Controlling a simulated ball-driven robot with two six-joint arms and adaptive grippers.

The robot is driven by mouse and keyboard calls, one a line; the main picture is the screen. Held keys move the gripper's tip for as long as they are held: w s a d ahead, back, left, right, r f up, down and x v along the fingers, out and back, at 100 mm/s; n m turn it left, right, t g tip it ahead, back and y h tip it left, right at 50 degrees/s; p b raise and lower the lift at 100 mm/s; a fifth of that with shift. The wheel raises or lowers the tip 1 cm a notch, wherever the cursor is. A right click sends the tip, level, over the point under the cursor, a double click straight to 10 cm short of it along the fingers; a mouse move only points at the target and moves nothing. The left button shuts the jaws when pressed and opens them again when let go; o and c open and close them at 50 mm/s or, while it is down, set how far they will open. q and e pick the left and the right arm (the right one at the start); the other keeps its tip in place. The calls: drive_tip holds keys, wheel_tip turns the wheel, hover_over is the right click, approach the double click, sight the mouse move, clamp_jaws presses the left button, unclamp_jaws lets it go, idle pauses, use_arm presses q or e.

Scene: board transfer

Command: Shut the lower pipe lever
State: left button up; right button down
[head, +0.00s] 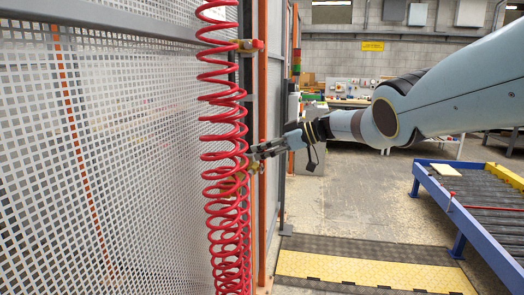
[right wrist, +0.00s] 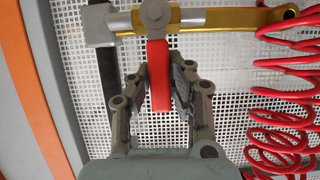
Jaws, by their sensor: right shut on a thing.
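In the right wrist view the red lever (right wrist: 159,80) hangs from a round grey pivot (right wrist: 155,13) on a pipe with a brass-coloured section (right wrist: 220,18). The lever points down in that picture, crosswise to the pipe. My right gripper (right wrist: 160,66) has its fingers on both sides of the lever and is shut on it. In the head view my right gripper (head: 254,152) is at the lower pipe fitting (head: 240,182), beside the red coiled hose (head: 224,130); the lever there is mostly hidden. My left gripper is not in view.
An upper pipe fitting with a red lever (head: 258,44) sits higher on the fence. The perforated white panel (head: 110,150) stands close at the left. The red coils hang right beside my gripper. A blue-framed roller conveyor (head: 470,215) stands at the right, with open floor between.

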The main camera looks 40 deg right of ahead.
drive_tip(key=c, duration=1.2)
unclamp_jaws()
drive_tip(key=shift+w+d+r, duration=0.1)
drive_tip(key=shift+d, duration=0.25)
drive_tip(key=shift+a, duration=0.1)
drive_tip(key=v, duration=1.2)
